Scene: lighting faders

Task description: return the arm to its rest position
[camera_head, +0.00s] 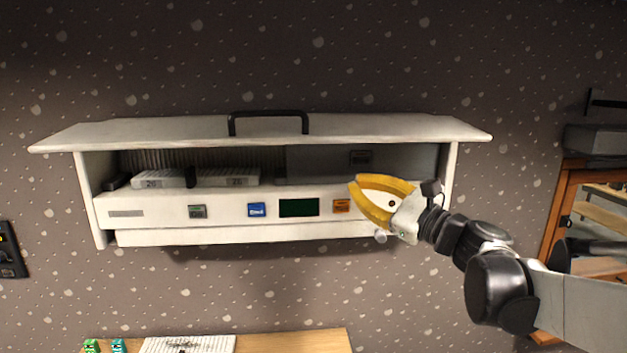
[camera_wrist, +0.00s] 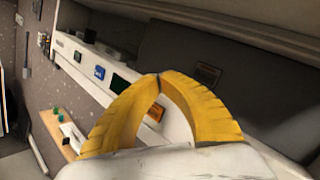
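My gripper (camera_head: 354,184) has yellow curved fingers that meet at their tips, and nothing shows between them. In the head view it is in front of the right part of a white wall-mounted fader console (camera_head: 215,232), near an orange button (camera_head: 341,206). I cannot tell whether it touches the console. In the wrist view the closed fingertips (camera_wrist: 158,77) point along the console front, with the orange button (camera_wrist: 155,112) seen through the gap between the fingers. My arm reaches in from the lower right. The part of the console behind the gripper is hidden.
The console's lid (camera_head: 180,130) with a black handle (camera_head: 268,115) overhangs its interior. The front has a blue button (camera_head: 256,210) and a dark green display (camera_head: 299,207). A wooden table (camera_head: 300,342) stands below. A wooden-framed cabinet (camera_head: 562,215) is at the right.

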